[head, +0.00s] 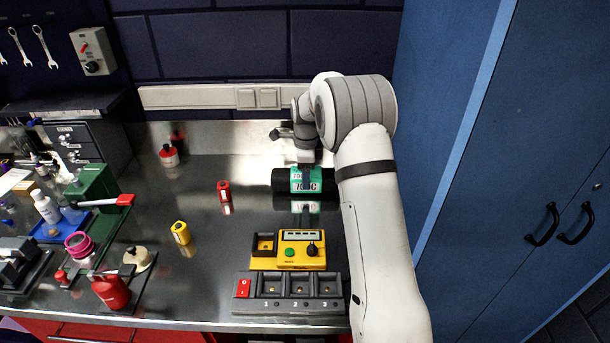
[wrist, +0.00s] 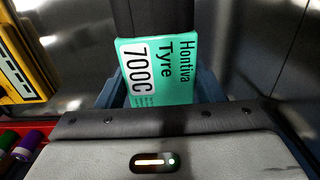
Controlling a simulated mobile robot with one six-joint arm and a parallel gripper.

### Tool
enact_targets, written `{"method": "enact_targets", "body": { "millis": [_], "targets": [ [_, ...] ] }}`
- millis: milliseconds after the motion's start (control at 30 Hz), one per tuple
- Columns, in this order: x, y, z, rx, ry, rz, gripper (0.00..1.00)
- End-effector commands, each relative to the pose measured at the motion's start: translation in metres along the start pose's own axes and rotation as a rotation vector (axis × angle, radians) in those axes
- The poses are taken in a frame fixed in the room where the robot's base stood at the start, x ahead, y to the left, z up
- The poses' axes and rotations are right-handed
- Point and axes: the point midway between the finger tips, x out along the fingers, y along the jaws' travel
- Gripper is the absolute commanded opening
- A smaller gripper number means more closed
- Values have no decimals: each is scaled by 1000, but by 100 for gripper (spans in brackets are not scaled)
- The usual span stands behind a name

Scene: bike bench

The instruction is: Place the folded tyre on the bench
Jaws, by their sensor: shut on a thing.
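The folded tyre (head: 283,180) is a black roll with a teal label reading 700C. It is at the back right of the metal bench (head: 200,215) in the head view, with its reflection in the bench top below it. In the wrist view the tyre's teal label (wrist: 160,70) lies between the blue fingers of my gripper (wrist: 165,92). My gripper is shut on the tyre from above, also seen in the head view (head: 304,172). Whether the tyre touches the bench or hangs just above it, I cannot tell.
A yellow charger (head: 290,252) and a grey unit with a red switch (head: 290,295) stand in front of the tyre. A red cylinder (head: 224,190) and a yellow one (head: 181,232) stand to the left. Bare bench lies between them. A blue cabinet (head: 520,160) is at right.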

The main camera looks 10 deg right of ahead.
Motion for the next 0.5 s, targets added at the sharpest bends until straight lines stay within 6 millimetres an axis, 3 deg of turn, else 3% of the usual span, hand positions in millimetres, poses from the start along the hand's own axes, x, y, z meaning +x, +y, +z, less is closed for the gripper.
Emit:
{"method": "enact_targets", "body": {
  "millis": [100,433,467,500],
  "targets": [
    [11,0,0,0,0,0,18],
    [15,0,1,-1,0,-2,18],
    [16,0,0,-1,0,0,63],
    [15,0,1,-1,0,0,67]
  ]
}}
